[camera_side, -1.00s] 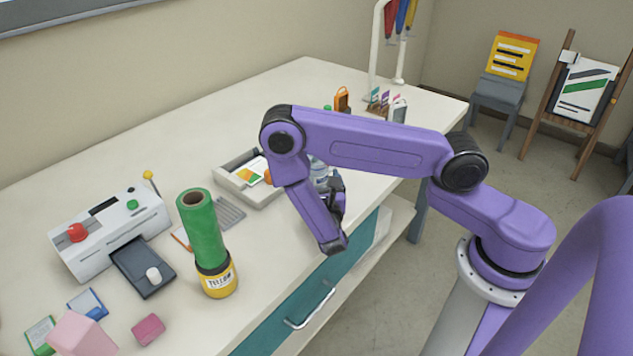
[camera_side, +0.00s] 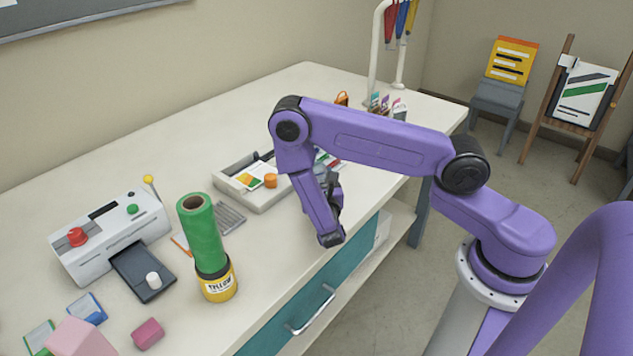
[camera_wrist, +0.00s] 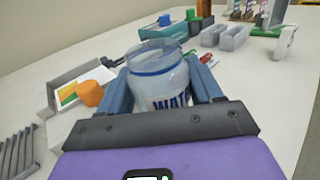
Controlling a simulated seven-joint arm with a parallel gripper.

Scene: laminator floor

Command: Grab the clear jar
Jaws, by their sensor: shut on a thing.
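The clear jar (camera_wrist: 158,80) has a blue band near its rim and dark lettering on its front, partly cut off by my gripper's body. My gripper (camera_wrist: 160,75) has one blue-grey finger on each side of the jar and is shut on it. In the side view my gripper (camera_side: 328,180) is near the front edge of the table, and my arm hides most of the jar. I cannot tell whether the jar's base touches the table.
A pale tray (camera_side: 262,203) with cards and an orange piece (camera_side: 270,181) lies left of my gripper. A green roll on a yellow can (camera_side: 218,284) stands further left, beside a white laminator (camera_side: 95,245). Small bins (camera_wrist: 234,36) stand beyond the jar.

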